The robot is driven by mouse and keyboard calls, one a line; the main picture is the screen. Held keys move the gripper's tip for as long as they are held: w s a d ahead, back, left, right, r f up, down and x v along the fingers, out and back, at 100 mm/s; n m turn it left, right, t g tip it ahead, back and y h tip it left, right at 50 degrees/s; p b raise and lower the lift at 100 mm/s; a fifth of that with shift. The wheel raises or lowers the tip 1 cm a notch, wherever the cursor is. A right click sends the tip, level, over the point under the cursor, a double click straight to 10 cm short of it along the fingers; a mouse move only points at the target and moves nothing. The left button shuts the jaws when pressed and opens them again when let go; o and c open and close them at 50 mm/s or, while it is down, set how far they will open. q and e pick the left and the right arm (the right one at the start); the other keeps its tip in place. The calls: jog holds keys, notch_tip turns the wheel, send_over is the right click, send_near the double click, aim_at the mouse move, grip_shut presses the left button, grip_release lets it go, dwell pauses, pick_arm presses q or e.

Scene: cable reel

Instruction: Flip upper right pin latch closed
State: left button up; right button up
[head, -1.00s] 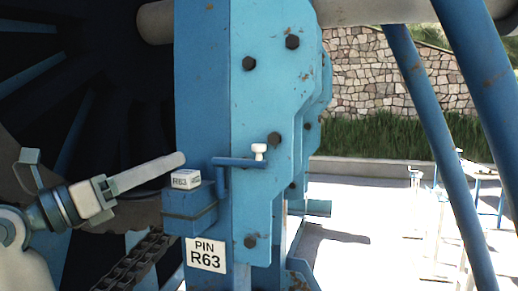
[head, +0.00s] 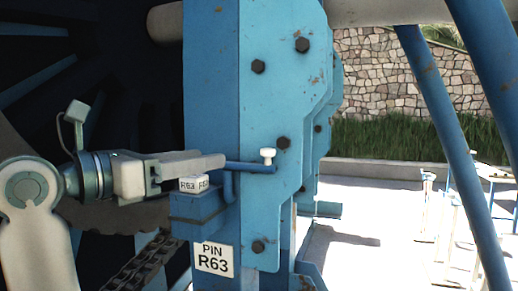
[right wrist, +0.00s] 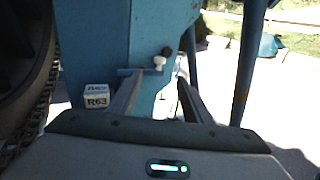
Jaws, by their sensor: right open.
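The pin latch is a blue bar (head: 247,167) with a white knob (head: 268,155) at its right end. It lies roughly level across the blue frame, with a bent part going down to the block. My right gripper (head: 218,161) comes in from the left, its fingertips overlapping the bar's left end in the head view. In the right wrist view the two fingers (right wrist: 157,95) are apart and empty. The white knob (right wrist: 159,63) shows beyond them, between their tips. I cannot tell whether a finger touches the bar. My left gripper is not in view.
A small R63 box (head: 194,184) sits on the blue block (head: 200,206), above the PIN R63 label (head: 214,259). Bolts (head: 283,143) stud the blue plate. A chain (head: 145,264) and the dark reel lie left. Open paved ground is at right.

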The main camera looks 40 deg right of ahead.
aim_at(263, 150)
jog(key=d+p, duration=0.2)
jog(key=d, duration=0.3)
jog(key=w+d+p, duration=0.1)
jog(key=d+p, duration=0.1)
jog(key=d, duration=0.3)
jog(key=d+p, duration=0.3)
jog(key=d, duration=0.2)
jog(key=shift+w+d, duration=0.15)
jog(key=shift+d, duration=0.2)
jog(key=shift+c, duration=0.7)
grip_shut()
